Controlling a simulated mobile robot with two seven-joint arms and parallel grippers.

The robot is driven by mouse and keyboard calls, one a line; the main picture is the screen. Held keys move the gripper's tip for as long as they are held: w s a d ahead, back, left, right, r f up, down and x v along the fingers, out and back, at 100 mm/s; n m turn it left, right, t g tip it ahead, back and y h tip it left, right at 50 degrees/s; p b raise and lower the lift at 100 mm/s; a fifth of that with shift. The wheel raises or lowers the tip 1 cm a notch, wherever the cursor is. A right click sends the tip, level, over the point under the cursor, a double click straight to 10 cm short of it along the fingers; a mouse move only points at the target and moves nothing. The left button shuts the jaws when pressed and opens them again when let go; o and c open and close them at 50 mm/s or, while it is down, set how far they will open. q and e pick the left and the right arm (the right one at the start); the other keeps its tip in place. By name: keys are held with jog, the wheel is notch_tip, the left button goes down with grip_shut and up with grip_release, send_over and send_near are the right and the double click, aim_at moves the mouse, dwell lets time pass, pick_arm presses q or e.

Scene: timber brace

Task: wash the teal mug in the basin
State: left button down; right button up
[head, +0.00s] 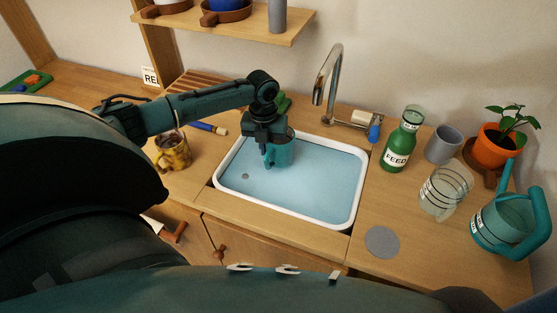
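The teal mug (284,153) is in the basin (358,190) near its back left, at the surface of the pale blue water (300,188). My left gripper (268,157) points down at the mug's left side and appears shut on its wall. The gripper and wrist cover part of the mug, so its handle and contents cannot be made out. My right gripper is not in view.
A tap (326,75) stands behind the basin. On the right are a green bottle (402,140), grey cup (443,145), glass jar (440,193), potted plant (497,145) and watering can (505,225). A yellow patterned mug (172,152) stands left. A grey disc (382,241) lies in front.

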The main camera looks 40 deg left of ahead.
pick_arm(q)
notch_tip(320, 180, up, 2)
jog(key=shift+r+p, duration=0.1)
jog(key=shift+p, duration=0.6)
jog(key=shift+r+p, duration=0.75)
jog(key=shift+r, duration=0.2)
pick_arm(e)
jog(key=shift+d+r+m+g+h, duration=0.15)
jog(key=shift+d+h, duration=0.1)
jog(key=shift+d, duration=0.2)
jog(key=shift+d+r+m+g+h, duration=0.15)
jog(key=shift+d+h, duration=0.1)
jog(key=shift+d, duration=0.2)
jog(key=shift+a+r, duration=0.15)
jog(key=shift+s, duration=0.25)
